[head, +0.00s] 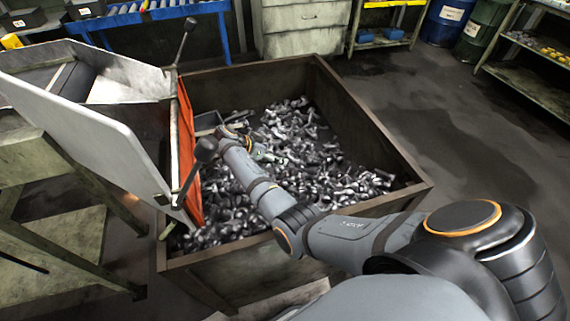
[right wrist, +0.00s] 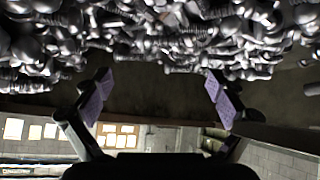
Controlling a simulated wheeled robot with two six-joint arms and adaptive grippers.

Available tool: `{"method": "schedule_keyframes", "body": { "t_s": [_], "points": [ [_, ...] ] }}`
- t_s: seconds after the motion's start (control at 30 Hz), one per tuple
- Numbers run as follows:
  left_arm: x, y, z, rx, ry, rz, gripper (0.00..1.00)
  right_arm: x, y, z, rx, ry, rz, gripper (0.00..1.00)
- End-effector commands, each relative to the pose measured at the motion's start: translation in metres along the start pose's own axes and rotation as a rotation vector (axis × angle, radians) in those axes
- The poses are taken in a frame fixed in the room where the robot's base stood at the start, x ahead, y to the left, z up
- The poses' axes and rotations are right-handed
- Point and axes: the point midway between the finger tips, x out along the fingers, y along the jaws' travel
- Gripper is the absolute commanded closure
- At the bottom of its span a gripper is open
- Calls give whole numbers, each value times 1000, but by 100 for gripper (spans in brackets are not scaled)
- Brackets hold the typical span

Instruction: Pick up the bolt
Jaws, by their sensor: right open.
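Many loose metal bolts (head: 325,165) lie heaped in a large open bin; no single one stands apart. My right arm reaches over the bin's near side into the heap's left part, where the gripper is small and hard to make out in the head view. In the right wrist view, my right gripper (right wrist: 160,95) is open, its two purple-padded fingers wide apart with nothing between them. Bolts (right wrist: 170,35) fill the top of that view, beyond the fingertips; contact cannot be told. My left gripper is not in view.
The bin (head: 375,115) has high brown walls around the bolts. An orange panel (head: 187,160) and a metal chute (head: 90,130) with black-knobbed levers stand at its left. Drawers (head: 300,28), barrels (head: 487,28) and shelves (head: 535,75) stand behind. The floor at right is clear.

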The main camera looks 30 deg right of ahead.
Motion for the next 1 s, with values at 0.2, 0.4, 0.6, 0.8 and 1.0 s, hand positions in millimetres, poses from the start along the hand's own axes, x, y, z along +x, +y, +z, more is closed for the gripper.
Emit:
{"method": "schedule_keyframes", "body": {
  "t_s": [0.2, 0.4, 0.6, 0.8, 1.0],
  "points": [
    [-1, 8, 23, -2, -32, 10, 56, 20, 1, -2, -1, 3, 3, 5],
    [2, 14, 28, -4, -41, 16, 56, 49, 0, -2, 0, 2, 1, 5],
    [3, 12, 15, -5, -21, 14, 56, 57, 0, -2, 0, 1, 2, 5],
    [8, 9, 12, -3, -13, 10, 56, 92, 0, -1, -1, 2, 4, 5],
    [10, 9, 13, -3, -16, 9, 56, 105, 0, -2, 0, 1, 0, 5]
  ]
}}
